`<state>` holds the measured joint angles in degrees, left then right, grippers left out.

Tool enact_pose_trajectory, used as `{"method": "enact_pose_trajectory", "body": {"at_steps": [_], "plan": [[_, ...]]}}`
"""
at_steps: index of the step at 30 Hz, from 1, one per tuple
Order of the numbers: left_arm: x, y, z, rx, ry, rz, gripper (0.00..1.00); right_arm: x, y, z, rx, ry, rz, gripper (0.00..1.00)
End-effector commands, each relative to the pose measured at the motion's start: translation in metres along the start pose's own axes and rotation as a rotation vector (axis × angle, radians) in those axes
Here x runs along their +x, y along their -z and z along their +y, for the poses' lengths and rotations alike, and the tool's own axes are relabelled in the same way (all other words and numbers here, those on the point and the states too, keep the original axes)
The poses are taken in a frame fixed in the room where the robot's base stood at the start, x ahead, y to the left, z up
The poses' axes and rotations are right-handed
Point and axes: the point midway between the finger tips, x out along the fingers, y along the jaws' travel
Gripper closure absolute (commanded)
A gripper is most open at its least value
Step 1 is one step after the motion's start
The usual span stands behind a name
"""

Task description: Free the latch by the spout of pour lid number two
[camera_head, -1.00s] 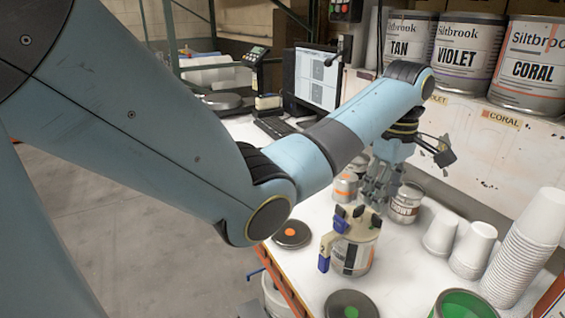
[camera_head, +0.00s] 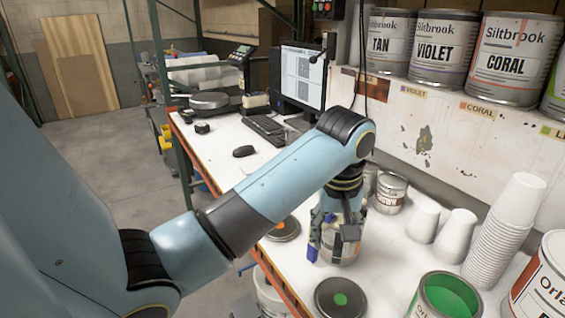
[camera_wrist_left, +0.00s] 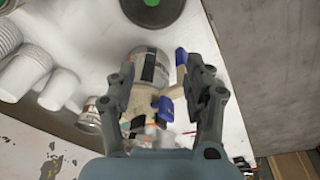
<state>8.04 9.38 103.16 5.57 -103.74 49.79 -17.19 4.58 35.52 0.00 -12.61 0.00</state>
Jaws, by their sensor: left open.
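The can (camera_head: 342,252) with the cream pour lid stands upright on the white bench, mostly behind my left gripper (camera_head: 333,230) in the head view. A blue handle part (camera_head: 312,253) shows at its left. In the left wrist view the cream lid (camera_wrist_left: 140,104) lies between the fingers of the open left gripper (camera_wrist_left: 160,92). A blue latch piece (camera_wrist_left: 166,108) shows on the lid, nearer the right finger, and the blue handle (camera_wrist_left: 181,57) is beyond it. Contact cannot be told. The lid's number and spout are not clear. My right gripper is out of view.
Discs with a green dot (camera_head: 341,299) and an orange dot (camera_head: 285,229) lie near the bench's front edge. A small can (camera_head: 391,193), cup stacks (camera_head: 492,235) and an open green paint can (camera_head: 446,297) stand to the right. A keyboard (camera_head: 268,130) is further back.

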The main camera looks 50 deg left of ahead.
Motion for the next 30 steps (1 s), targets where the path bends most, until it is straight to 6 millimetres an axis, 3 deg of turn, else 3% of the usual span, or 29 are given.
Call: {"method": "enact_pose_trajectory", "body": {"at_steps": [12, 16, 30], "plan": [[0.012, -0.074, -0.058, 0.419, -0.04, 0.069, 0.48, 0.004, -0.001, 0.0, 0.0, 0.0, 0.0, 0.6], [0.025, -0.095, -0.075, 0.544, -0.046, 0.089, 0.48, 0.011, -0.001, -0.001, 0.0, 0.0, 0.0, 0.6], [0.117, -0.119, -0.097, 0.696, -0.042, 0.099, 0.48, 0.044, -0.005, -0.004, 0.0, 0.0, -0.001, 0.6]]}}
